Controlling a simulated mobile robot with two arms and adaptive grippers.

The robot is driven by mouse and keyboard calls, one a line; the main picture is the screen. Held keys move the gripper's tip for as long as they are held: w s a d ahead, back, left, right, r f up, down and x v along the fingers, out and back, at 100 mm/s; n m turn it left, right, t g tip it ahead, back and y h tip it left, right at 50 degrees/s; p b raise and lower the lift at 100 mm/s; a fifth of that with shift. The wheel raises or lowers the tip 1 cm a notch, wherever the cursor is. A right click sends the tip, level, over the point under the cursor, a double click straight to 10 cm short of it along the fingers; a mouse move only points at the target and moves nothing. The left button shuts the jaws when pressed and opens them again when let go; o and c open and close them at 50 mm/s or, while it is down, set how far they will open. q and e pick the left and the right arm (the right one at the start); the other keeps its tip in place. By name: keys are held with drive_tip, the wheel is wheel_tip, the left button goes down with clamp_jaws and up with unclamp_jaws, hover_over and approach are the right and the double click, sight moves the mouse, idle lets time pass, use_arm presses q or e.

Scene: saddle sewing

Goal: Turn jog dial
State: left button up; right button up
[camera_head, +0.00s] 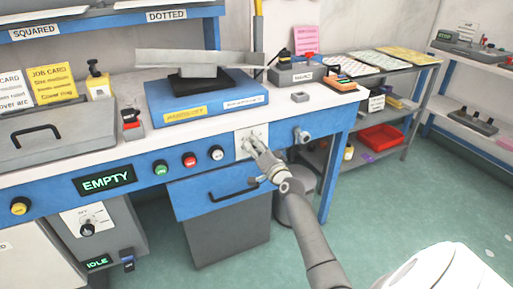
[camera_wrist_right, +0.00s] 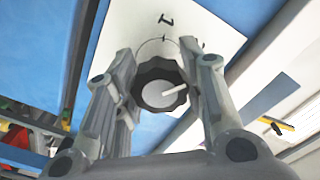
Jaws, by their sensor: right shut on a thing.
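The jog dial (camera_wrist_right: 160,88) is a dark, scalloped knob with a white pointer line on a white plate (camera_wrist_right: 115,45). In the right wrist view it sits between the two fingers of my right gripper (camera_wrist_right: 163,92), which is shut on it. The pointer slants up to the right. In the head view my right gripper (camera_head: 256,148) reaches the white plate (camera_head: 241,144) on the blue front panel and hides most of the dial. My left gripper is not in view.
Green, red and white buttons (camera_head: 189,160) lie left of the plate. A drawer handle (camera_head: 232,191) is below, near my right arm. A knob (camera_head: 301,135) sticks out to the right. A blue block (camera_head: 205,97) stands on the bench above.

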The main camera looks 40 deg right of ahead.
drive_tip(key=o, duration=1)
drive_tip(key=shift+o, duration=0.2)
drive_tip(key=shift+s, duration=0.1)
drive_tip(key=v, duration=1.2)
